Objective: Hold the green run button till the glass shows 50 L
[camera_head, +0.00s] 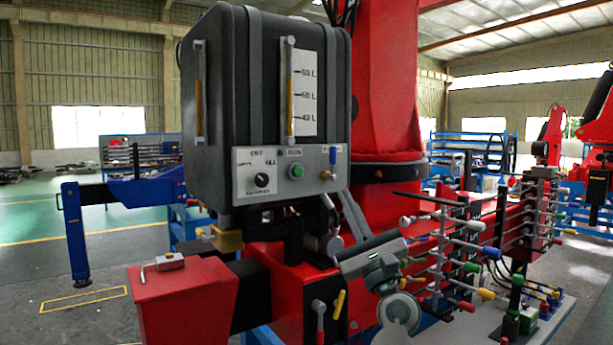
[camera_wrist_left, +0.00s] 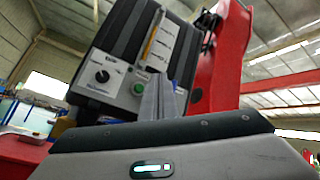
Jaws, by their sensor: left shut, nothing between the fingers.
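The green run button (camera_head: 296,171) sits on the light grey control panel (camera_head: 262,192) at the tank's lower front. It also shows in the left wrist view (camera_wrist_left: 139,88). The upright sight glass (camera_head: 290,92) stands beside a white litre scale (camera_head: 306,95). Its yellow column reaches near the uppermost printed mark in the head view; the numbers are too small to read surely. My left gripper (camera_head: 337,196) is shut and empty, with its fingertips below and right of the button. They look apart from it. My right gripper is not in view.
A black selector knob (camera_head: 262,180) is left of the button and a blue-handled part (camera_head: 333,156) is to its right. A red crane column (camera_head: 392,80) rises behind. A rack of coloured levers (camera_head: 450,245) stands at the right.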

